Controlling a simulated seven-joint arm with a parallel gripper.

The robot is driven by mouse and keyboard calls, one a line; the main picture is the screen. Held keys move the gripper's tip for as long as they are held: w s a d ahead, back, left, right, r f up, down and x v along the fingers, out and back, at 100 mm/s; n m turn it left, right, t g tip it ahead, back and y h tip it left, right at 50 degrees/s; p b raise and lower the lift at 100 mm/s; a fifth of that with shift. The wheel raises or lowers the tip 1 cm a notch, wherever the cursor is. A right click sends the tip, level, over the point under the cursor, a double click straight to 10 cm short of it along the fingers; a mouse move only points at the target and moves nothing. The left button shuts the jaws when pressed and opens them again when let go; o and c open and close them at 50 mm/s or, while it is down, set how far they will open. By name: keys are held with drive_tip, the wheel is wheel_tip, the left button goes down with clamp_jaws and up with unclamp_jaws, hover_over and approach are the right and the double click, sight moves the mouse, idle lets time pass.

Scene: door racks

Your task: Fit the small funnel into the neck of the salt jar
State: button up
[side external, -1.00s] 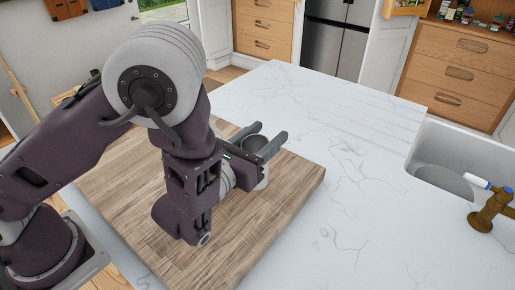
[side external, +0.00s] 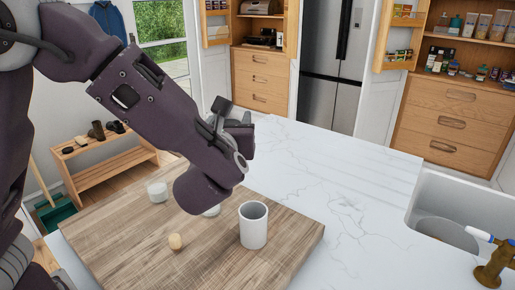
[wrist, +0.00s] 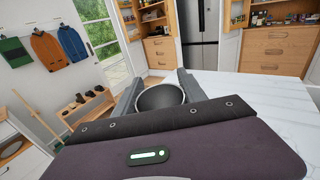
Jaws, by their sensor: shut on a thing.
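My gripper (side external: 233,114) is raised above the wooden board at centre. It is shut on a grey round-rimmed piece (wrist: 160,98), which looks like the small funnel. In the wrist view its wide mouth shows between the two fingers; its spout is hidden. A white open-topped cylinder (side external: 253,226) stands upright on the board, below and right of my gripper. A small white jar (side external: 157,192) stands at the board's back left. Another white round thing (side external: 211,211) is mostly hidden behind my arm. I cannot tell which is the salt jar.
A small beige round stopper-like thing (side external: 175,241) lies on the wooden board (side external: 130,250). The white marble counter (side external: 350,190) to the right is clear up to the sink (side external: 455,205) and brass tap (side external: 494,262). A low wooden rack (side external: 105,165) stands beyond the counter at left.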

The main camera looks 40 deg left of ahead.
drive_tip(key=s+a+f+n+g+y, duration=0.2)
drive_tip(key=s+a+n+g+y, duration=0.2)
drive_tip(key=g, duration=0.7)
drive_tip(key=a+n+y, duration=0.2)
drive_tip(key=a+n, duration=0.1)
drive_tip(key=n, duration=0.1)
drive_tip(key=shift+a+n+y, duration=0.15)
drive_tip(key=shift+n+y, duration=0.15)
drive_tip(key=shift+f, duration=0.1)
drive_tip(key=shift+f, duration=2.85)
drive_tip(key=shift+f, duration=1.1)
drive_tip(key=o, duration=1.4)
